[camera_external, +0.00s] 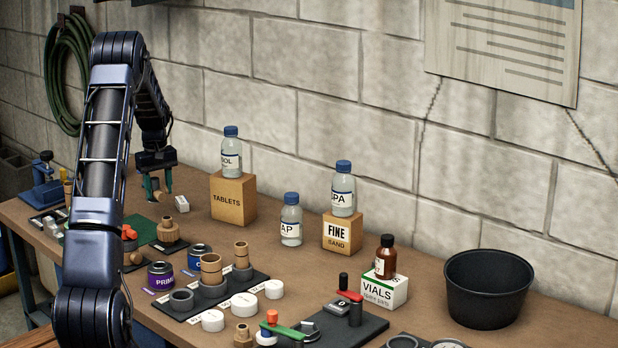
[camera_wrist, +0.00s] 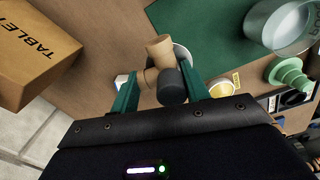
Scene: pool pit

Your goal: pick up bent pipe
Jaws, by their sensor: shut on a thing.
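The bent pipe (camera_wrist: 158,50), a tan fitting with a dark round end (camera_wrist: 172,87), lies between the two green fingers of my gripper (camera_wrist: 160,88) in the wrist view. My gripper is shut on it. In the external view my gripper (camera_external: 157,192) points down over the far left part of the table, left of the tablets box. The pipe is too small there to make out clearly between the fingers.
The tablets box (camera_external: 233,199) with a bottle on top stands right of my gripper; it also shows in the wrist view (camera_wrist: 35,55). A black bucket (camera_external: 487,290) stands far right.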

